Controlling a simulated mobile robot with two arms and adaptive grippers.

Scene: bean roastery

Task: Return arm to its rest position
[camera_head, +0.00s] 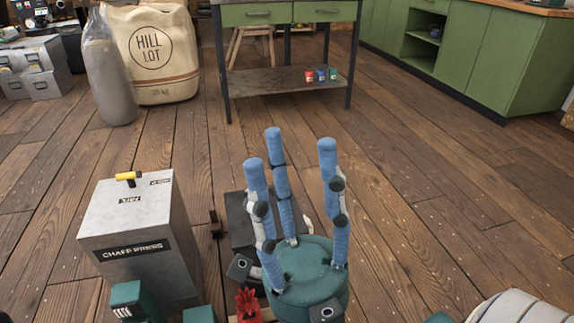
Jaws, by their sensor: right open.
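My right gripper (288,152) stands at the bottom middle of the head view. Its three blue fingers point up from a round teal palm and are spread apart. It is open, and nothing shows between the fingers. A dark box-like thing behind the fingers is partly hidden by the hand. My left gripper does not show.
A grey chaff press (140,222) with a yellow-and-black handle stands at the left. A small red object (248,305) is beside the hand. Behind are a Hill Lot sack (152,50), a grey cylinder (106,70) and a table (285,82). Wooden floor (440,190) at the right is clear.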

